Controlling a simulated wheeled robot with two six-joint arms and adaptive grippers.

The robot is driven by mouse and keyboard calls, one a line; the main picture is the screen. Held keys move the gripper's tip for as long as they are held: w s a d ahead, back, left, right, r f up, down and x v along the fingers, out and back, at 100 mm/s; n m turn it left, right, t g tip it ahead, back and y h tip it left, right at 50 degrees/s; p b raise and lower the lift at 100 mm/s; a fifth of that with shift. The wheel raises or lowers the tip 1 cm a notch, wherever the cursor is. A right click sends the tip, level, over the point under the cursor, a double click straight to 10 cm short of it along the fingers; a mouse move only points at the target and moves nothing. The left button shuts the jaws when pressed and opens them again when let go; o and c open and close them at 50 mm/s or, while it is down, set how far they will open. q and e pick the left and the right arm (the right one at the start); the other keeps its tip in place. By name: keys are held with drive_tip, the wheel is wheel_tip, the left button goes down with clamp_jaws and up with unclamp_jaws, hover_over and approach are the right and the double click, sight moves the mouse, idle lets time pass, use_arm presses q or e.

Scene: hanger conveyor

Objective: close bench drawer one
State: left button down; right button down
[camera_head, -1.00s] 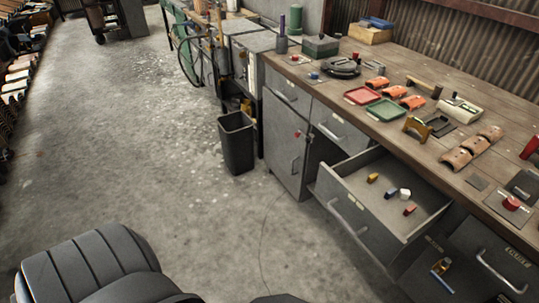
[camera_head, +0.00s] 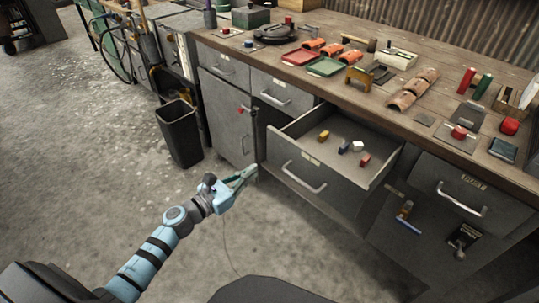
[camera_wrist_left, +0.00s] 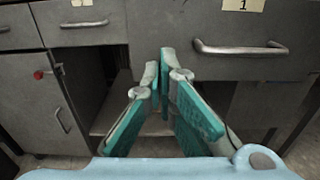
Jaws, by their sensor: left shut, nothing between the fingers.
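Bench drawer one (camera_head: 318,186) is a grey metal drawer pulled well out of the bench, with several small coloured blocks inside. Its curved bar handle (camera_head: 305,180) is on the front. In the left wrist view the drawer front, with a label reading 1, fills the upper right, and its handle (camera_wrist_left: 242,50) is right of my fingers. My left gripper (camera_head: 252,170) is shut and empty, left of the drawer front and apart from the handle. It also shows in the left wrist view (camera_wrist_left: 160,60). My right gripper is not in view.
The workbench top (camera_head: 440,95) holds trays, orange parts, tools and red buttons. A black bin (camera_head: 180,134) stands on the floor left of the cabinet. A shut drawer (camera_head: 450,190) is to the right. The floor in front of the cabinets is mostly clear.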

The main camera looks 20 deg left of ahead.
sight(278, 153)
use_arm(q)
drive_tip(key=x, duration=0.8)
drive_tip(key=shift+w+d, duration=0.15)
drive_tip(key=shift+w, duration=0.15)
